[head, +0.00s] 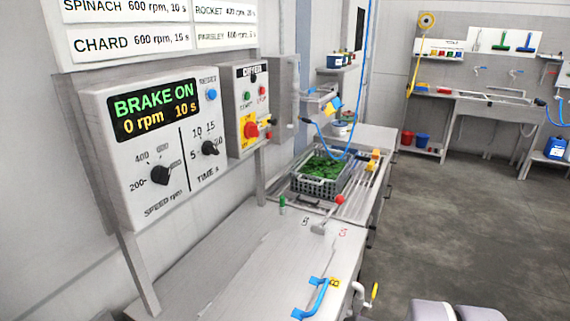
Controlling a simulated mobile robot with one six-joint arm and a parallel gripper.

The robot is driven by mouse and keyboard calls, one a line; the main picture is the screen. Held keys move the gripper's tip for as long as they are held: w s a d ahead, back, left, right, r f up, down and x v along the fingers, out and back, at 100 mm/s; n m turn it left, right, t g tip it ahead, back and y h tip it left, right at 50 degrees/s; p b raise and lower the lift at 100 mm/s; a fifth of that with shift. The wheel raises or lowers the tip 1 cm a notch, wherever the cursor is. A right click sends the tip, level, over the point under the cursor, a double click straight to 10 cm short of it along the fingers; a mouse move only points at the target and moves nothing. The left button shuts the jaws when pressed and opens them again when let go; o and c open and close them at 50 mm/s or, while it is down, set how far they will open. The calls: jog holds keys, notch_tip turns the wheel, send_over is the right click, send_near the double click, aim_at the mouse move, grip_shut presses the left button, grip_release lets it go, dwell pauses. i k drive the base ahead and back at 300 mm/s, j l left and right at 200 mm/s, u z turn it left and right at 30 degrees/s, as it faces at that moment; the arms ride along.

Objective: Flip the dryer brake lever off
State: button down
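The dryer's display (155,109) on the grey control box reads "BRAKE ON", 0 rpm, 10 s. A short lever with a red ball knob (339,199) stands on a small grey base on the counter, past the blue handle. It leans up and to the right, toward a small red mark (343,233); a dark mark (304,221) is on its left. It looks like the brake lever, but the marks are too small to read surely. My gripper is not in view.
A blue handle (319,299) is on the near counter, with a yellow-tipped lever (375,292) beside it. A crate of greens (321,189) stands behind the red knob. A second box (248,110) carries a red switch. Open floor (470,230) lies to the right.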

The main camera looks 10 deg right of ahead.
aim_at(340, 198)
jog(key=i+l, duration=0.15)
jog(key=l, duration=0.2)
jog(key=i+l, duration=0.2)
jog(key=l, duration=0.15)
jog(key=i+l+z, duration=0.1)
jog(key=l, duration=0.25)
jog(key=i, duration=0.05)
